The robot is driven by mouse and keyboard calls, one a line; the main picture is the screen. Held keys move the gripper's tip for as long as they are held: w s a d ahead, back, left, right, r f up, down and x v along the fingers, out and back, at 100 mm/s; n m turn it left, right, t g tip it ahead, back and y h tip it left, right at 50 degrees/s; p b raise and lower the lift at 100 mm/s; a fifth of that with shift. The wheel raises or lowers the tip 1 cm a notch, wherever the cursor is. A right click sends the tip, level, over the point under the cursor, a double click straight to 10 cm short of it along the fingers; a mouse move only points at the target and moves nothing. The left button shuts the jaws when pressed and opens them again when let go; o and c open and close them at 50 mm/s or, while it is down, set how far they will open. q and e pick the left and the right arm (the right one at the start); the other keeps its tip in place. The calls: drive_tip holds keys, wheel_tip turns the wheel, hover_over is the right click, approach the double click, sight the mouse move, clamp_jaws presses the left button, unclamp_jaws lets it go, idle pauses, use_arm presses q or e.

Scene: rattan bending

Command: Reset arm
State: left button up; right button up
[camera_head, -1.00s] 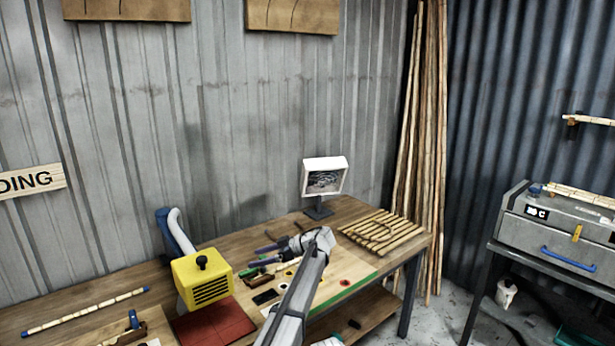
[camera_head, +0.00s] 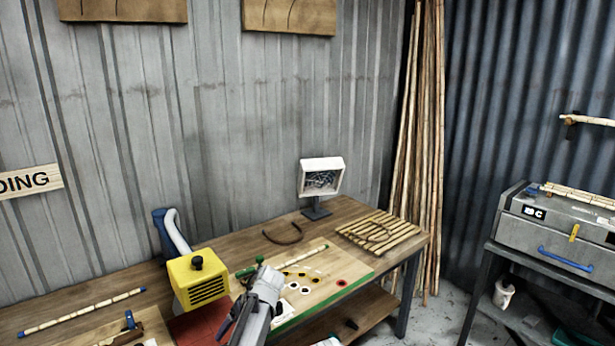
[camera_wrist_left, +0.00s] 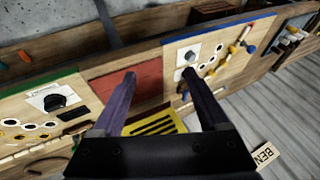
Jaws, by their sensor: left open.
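My left gripper (camera_head: 228,320) is low in the middle of the head view, at the front of the workbench beside the red mat (camera_head: 200,328). In the left wrist view its two dark fingers (camera_wrist_left: 160,73) stand wide apart with nothing between them. The left arm link hides part of the bench board in the head view. My right gripper does not show in either view.
A yellow machine (camera_head: 198,280) stands left of the gripper. A curved rattan piece (camera_head: 283,234) lies on the workbench (camera_head: 240,250) and a slatted rack (camera_head: 382,231) is at its right end. A white-framed screen (camera_head: 321,177) stands behind. A grey steamer box (camera_head: 555,235) is at right.

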use_arm(q)
drive_tip(key=s+d+f+m+h, duration=0.2)
drive_tip(key=s+m+h, duration=0.15)
drive_tip(key=s, duration=0.55)
drive_tip(key=s+d+f+m+h, duration=0.1)
drive_tip(key=s+d+m+h, duration=0.2)
drive_tip(key=s, duration=0.7)
drive_tip(key=s+d+f+m+y+b, duration=0.1)
drive_tip(key=s+d+f+m+b, duration=0.3)
drive_tip(key=d+f+b, duration=0.4)
drive_tip(key=shift+s+d+f+m+g+b, duration=0.2)
drive_tip(key=shift+d+f+m+g+b, duration=0.15)
drive_tip(key=shift+d, duration=0.55)
drive_tip(key=shift+y, duration=0.25)
